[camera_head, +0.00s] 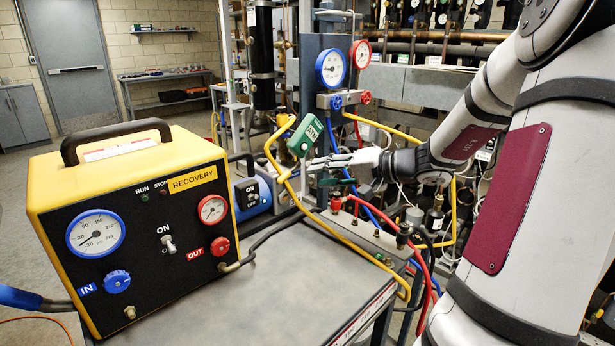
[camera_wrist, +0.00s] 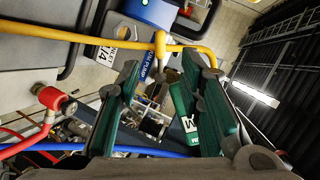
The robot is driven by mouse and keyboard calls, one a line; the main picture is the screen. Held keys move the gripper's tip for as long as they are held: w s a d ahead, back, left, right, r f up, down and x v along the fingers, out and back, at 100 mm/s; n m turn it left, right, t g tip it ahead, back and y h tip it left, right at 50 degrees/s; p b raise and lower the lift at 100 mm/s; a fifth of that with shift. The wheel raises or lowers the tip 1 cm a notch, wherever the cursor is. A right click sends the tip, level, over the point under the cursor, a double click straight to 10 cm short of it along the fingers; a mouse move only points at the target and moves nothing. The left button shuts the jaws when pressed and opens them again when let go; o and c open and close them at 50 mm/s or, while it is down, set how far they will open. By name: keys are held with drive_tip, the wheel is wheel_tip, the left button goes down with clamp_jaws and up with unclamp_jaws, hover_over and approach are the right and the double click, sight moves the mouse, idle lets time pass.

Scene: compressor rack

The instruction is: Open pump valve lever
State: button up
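The blue vacuum pump (camera_head: 252,196) stands behind the yellow recovery unit. It also shows at the top of the wrist view (camera_wrist: 150,12). A yellow hose (camera_head: 272,152) with a yellow fitting (camera_head: 284,121) rises beside it. I cannot tell for certain which part is the pump valve lever. A green gauge (camera_head: 306,135) hangs by the hose, and in the wrist view it shows between and beyond my fingers (camera_wrist: 184,112). My gripper (camera_head: 312,176) is right of the pump, below the gauge, pointing left. In the wrist view its green-padded fingers (camera_wrist: 162,66) are apart, with nothing clearly held.
The yellow recovery unit (camera_head: 130,220) stands on a grey table (camera_head: 270,290). A manifold with blue (camera_head: 331,68) and red (camera_head: 361,54) gauges stands behind my gripper. Yellow, red and blue hoses run close around it. A red fitting (camera_wrist: 50,98) is left in the wrist view.

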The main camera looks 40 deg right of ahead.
drive_tip(key=shift+v, duration=0.95)
drive_tip(key=shift+c, duration=0.6)
